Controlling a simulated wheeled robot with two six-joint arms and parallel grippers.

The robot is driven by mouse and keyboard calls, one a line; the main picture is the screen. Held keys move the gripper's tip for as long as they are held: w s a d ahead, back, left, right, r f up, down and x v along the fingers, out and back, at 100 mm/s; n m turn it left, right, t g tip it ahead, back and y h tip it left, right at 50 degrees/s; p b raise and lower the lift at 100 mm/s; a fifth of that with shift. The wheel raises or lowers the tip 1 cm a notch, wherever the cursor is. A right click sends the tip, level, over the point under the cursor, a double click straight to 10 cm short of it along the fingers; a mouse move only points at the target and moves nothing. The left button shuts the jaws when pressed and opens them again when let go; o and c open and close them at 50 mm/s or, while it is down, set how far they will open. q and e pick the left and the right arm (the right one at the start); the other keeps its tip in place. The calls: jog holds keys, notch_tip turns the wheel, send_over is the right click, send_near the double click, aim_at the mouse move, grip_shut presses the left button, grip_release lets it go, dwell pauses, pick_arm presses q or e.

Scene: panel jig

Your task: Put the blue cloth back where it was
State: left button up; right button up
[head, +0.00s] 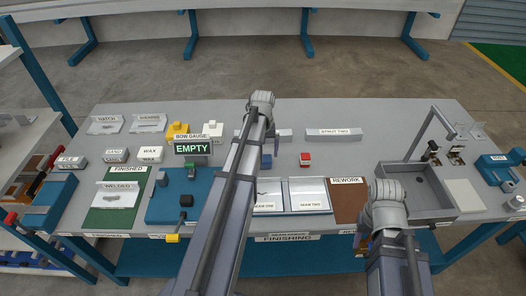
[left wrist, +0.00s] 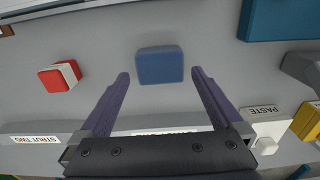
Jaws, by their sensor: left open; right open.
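The blue cloth (left wrist: 160,65) is a small, folded-looking blue pad lying flat on the grey bench. In the left wrist view it sits just beyond and between the tips of my left gripper (left wrist: 160,74), which is open and empty. In the head view the cloth (head: 266,161) shows only in part beside my left arm, which hides much of the bench's middle. Only a bit of the left gripper (head: 274,146) shows there. My right gripper (head: 362,242) is low at the bench's front edge, mostly hidden by its own arm.
A red and white block (left wrist: 60,76) lies near the cloth; it also shows in the head view (head: 305,159). A paste container (left wrist: 267,130) and a strut two box (head: 334,133) stand behind. Seam trays (head: 308,195), a brown rework mat (head: 347,200) and a grey basin (head: 452,205) lie to the right.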

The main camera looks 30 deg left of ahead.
aim_at(263, 158)
pick_arm(q)
notch_tip(263, 158, up, 8)
jog(key=p, duration=0.7)
jog(key=s+d+m, duration=0.5)
jog(key=s+d, duration=0.3)
jog(key=d, duration=0.7)
jog(key=s+d+m+y, duration=0.1)
jog(key=s+d+m, duration=0.4)
jog(key=d, duration=1)
jog(key=s, duration=0.3)
jog(key=shift+s+d, duration=0.25)
jog(key=shift+s, duration=0.05)
